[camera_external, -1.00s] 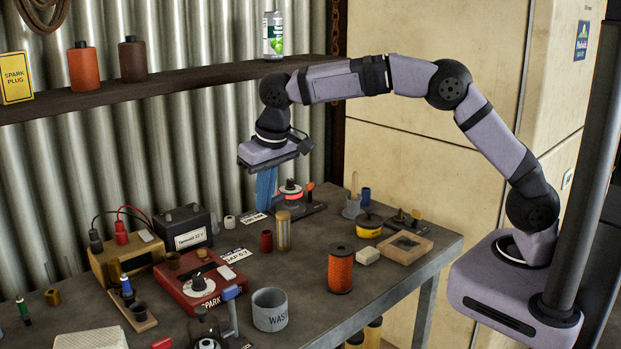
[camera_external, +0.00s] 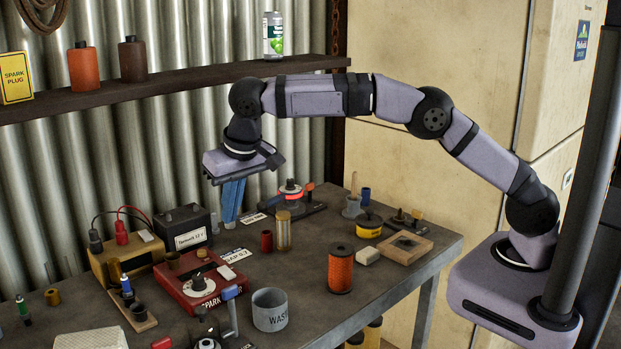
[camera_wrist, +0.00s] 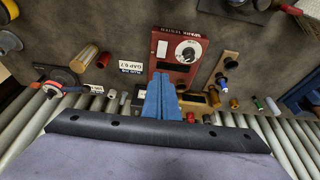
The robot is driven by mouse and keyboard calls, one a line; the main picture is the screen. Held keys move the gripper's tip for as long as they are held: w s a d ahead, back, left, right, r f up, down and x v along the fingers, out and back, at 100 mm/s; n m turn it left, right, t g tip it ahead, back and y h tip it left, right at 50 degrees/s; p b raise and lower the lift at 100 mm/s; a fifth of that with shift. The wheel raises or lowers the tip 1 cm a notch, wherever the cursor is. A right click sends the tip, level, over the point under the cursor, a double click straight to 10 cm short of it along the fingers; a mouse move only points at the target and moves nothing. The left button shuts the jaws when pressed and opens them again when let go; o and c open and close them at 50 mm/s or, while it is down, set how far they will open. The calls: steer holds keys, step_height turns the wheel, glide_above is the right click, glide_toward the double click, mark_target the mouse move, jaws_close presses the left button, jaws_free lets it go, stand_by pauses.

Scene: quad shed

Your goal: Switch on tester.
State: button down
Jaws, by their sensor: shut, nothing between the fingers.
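The spark tester is a red box (camera_external: 190,296) on the bench, left of centre, with a round white dial and dark knob (camera_external: 199,283) and a small white switch-like piece (camera_external: 226,272) on its top. In the wrist view the tester (camera_wrist: 177,68) lies just beyond my fingertips, with the dial (camera_wrist: 187,51) and the white piece (camera_wrist: 162,48) in plain sight. My gripper (camera_external: 229,222) has its blue fingers closed together, pointing down, empty, above the bench behind and right of the tester. The closed fingers also show in the wrist view (camera_wrist: 162,80). They appear apart from the tester.
A black battery (camera_external: 186,231) and a tan box with leads (camera_external: 120,262) stand behind the tester. A clear-sided cylinder (camera_external: 283,232) and a dark red cup (camera_external: 266,241) stand to its right. A grey waste tin (camera_external: 270,310) and a blue-handled device (camera_external: 231,312) are in front.

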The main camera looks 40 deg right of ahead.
mark_target(226, 270)
steer(key=p+x, duration=0.1)
steer(key=x, duration=0.3)
steer(key=p+x, duration=0.2)
steer(key=x, duration=0.3)
steer(key=p+x, duration=0.2)
steer(key=x, duration=0.2)
steer(key=shift+s+f, duration=0.25)
steer(key=shift+f, duration=0.3)
steer(key=shift+w+f+b, duration=0.15)
steer(key=shift+f+b, duration=0.2)
steer(key=shift+b, duration=0.3)
steer(key=shift+r, duration=0.15)
steer(key=shift+s, duration=0.25)
steer(key=shift+s, duration=0.15)
steer(key=shift+s+d+f+b, duration=0.1)
steer(key=shift+s+f+b, duration=0.2)
steer(key=shift+s, duration=0.3)
